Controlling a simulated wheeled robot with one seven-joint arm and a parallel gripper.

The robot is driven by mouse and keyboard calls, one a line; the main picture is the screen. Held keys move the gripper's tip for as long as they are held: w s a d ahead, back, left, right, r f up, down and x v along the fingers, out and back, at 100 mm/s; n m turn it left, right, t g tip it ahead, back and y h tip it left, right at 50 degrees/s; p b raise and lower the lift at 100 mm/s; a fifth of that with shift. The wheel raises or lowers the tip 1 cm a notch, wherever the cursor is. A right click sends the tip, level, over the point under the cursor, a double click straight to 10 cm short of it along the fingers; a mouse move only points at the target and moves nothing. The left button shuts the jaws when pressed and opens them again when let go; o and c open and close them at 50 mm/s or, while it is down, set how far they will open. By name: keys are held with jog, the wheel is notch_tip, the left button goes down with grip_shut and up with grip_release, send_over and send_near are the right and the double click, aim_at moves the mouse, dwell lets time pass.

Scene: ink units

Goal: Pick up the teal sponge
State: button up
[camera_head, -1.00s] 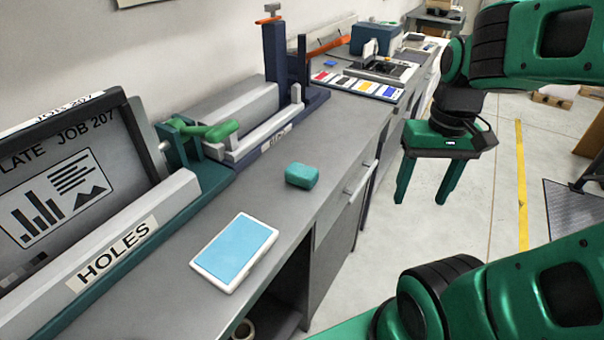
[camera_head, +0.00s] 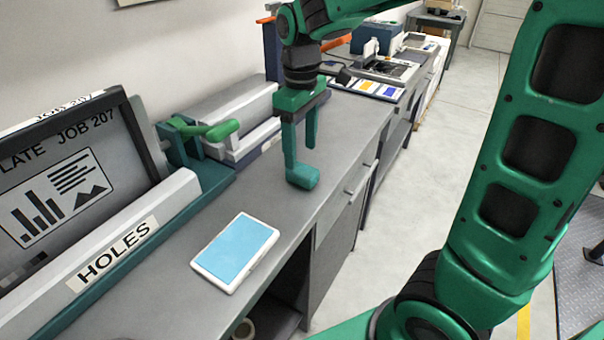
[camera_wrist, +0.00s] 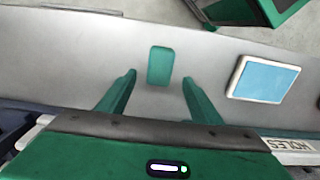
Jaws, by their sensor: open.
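The teal sponge (camera_head: 303,177) is a small rounded block lying on the grey counter near its front edge. In the wrist view the sponge (camera_wrist: 160,67) lies just beyond the fingertips and midway between them, with bare counter around it. My gripper (camera_head: 300,160) is above the sponge, pointing down, and one finger overlaps part of it in the head view. In the wrist view my gripper (camera_wrist: 158,85) is open and empty, its fingers apart on either side. I cannot tell how high the fingertips are above the counter.
A white-rimmed tray with a blue pad (camera_head: 237,251) lies nearer on the counter (camera_head: 165,290). The device marked HOLES (camera_head: 112,255) and a green-handled lever (camera_head: 222,130) stand along the left. A colour strip (camera_head: 368,88) lies farther back. The floor is to the right.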

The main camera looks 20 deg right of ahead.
aim_at(302, 168)
jog(key=shift+d+f, duration=0.15)
jog(key=shift+f, duration=3.3)
jog(key=c, duration=1.1)
